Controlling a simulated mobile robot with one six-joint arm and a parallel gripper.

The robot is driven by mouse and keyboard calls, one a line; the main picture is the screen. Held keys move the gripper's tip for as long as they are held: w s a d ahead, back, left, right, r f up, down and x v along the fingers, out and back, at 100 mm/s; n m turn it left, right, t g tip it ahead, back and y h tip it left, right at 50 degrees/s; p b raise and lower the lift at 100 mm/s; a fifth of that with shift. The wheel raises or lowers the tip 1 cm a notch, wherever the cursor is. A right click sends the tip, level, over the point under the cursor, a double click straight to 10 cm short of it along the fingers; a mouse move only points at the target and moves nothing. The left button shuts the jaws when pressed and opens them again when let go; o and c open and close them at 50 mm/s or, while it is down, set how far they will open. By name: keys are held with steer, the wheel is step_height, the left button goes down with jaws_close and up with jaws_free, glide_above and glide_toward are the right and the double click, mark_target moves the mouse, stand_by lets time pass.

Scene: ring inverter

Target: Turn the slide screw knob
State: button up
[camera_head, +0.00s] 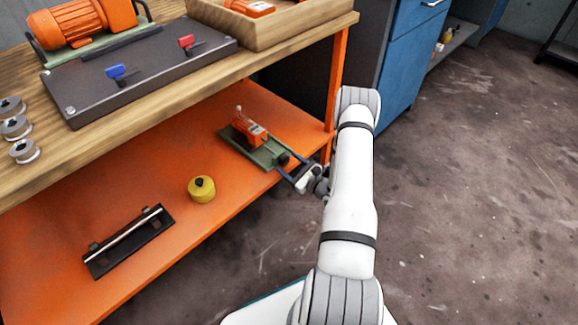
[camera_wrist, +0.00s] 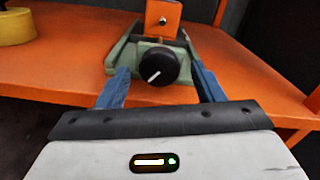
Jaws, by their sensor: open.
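The slide screw knob (camera_wrist: 155,68) is black and round with a white line across its face. It sticks out from the front end of a green slide base (camera_wrist: 122,52), which carries an orange block (camera_wrist: 163,18). The slide also shows in the head view on the orange lower shelf, with its green base (camera_head: 262,152) and orange block (camera_head: 250,130). My gripper (camera_wrist: 160,84) is open, with one blue finger on the left and one on the right of the knob. I see a gap on both sides; whether the tips reach as far as the knob is unclear.
The orange shelf (camera_head: 150,240) also holds a yellow cylinder (camera_head: 201,190) and a black bracket with a rod (camera_head: 125,242). Above it, the wooden bench top (camera_head: 180,75) overhangs. An orange table leg (camera_head: 338,80) stands near my arm.

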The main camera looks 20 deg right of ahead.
steer(key=shift+w+a, duration=0.2)
steer(key=shift+w, duration=0.25)
steer(key=shift+c, duration=0.4)
steer(key=c, duration=0.9)
